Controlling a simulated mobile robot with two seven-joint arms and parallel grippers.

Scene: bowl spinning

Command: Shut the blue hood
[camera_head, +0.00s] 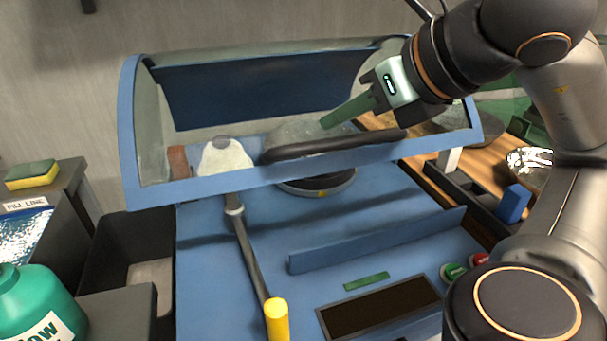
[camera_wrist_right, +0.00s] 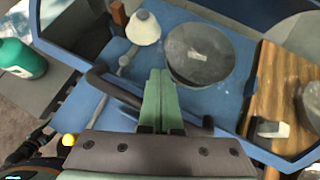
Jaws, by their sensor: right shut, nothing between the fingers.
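The blue hood (camera_head: 230,187) has a blue frame and a clear curved cover. It stands partly raised over the blue machine base (camera_head: 250,235), with a gap under its front edge. A dark handle bar (camera_head: 335,147) runs along that front edge; it also shows in the right wrist view (camera_wrist_right: 112,88). My right gripper (camera_head: 326,123) has green fingers, shut and empty. It is above the handle in the head view, and in the right wrist view its fingers (camera_wrist_right: 160,75) cross over the bar. I cannot tell whether they touch it. My left gripper is not in view.
A round grey disc (camera_wrist_right: 200,55) and a white cone (camera_wrist_right: 143,28) sit under the hood. A yellow-tipped lever (camera_head: 276,318) rises at the front. Green (camera_head: 453,271) and red buttons are at right. A teal bottle (camera_head: 38,305) and a sponge (camera_head: 32,175) are at left.

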